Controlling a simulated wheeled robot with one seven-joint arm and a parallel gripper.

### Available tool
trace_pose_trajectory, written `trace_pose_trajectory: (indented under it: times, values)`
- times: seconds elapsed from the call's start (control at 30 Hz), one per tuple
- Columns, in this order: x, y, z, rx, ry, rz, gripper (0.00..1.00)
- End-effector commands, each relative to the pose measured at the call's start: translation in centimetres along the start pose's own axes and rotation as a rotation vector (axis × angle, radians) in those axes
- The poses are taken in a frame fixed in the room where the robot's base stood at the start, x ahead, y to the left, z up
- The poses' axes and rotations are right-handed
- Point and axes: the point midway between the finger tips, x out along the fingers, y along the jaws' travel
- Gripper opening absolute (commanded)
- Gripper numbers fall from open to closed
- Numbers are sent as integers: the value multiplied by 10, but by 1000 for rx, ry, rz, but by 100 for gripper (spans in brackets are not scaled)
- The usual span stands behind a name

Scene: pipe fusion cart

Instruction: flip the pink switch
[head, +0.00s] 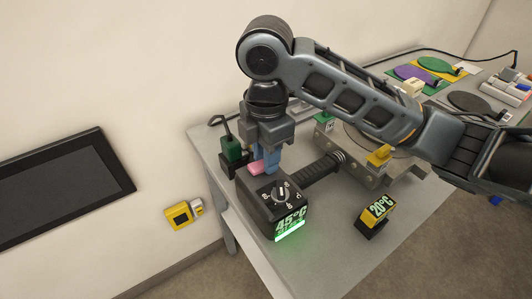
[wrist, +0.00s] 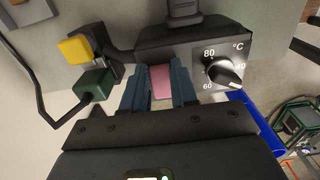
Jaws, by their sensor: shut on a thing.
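The pink switch (head: 257,168) sits on top of the black heater box (head: 262,211), towards its back left. In the wrist view the pink switch (wrist: 160,81) shows between the two blue-grey fingers. My gripper (head: 266,160) points down at the box and is shut on the switch; in the wrist view my gripper (wrist: 160,84) has one finger on each side of it. The fingers hide part of the switch, and I cannot tell which way it is set. The box's display (head: 290,228) is lit green and reads 45°C.
A dial (head: 280,193) stands just in front of the switch. A green plug (head: 232,149) with a black cable is close on the left. A yellow 20°C display (head: 377,212) stands on the right.

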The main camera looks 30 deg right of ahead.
Motion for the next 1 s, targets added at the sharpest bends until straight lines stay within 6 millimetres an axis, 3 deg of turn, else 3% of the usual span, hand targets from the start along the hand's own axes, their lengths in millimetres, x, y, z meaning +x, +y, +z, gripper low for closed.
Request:
trace_pose_trajectory:
  times: [0.2, 0.43, 0.6, 1.0]
  values:
    - [0, 0, 0, 0, 0, 0, 0]
    - [-5, 0, -2, -3, -44, -1, 0]
    - [-10, 0, -7, -8, -187, -1, 0]
    - [-4, 0, -11, -1, -330, 2, 0]
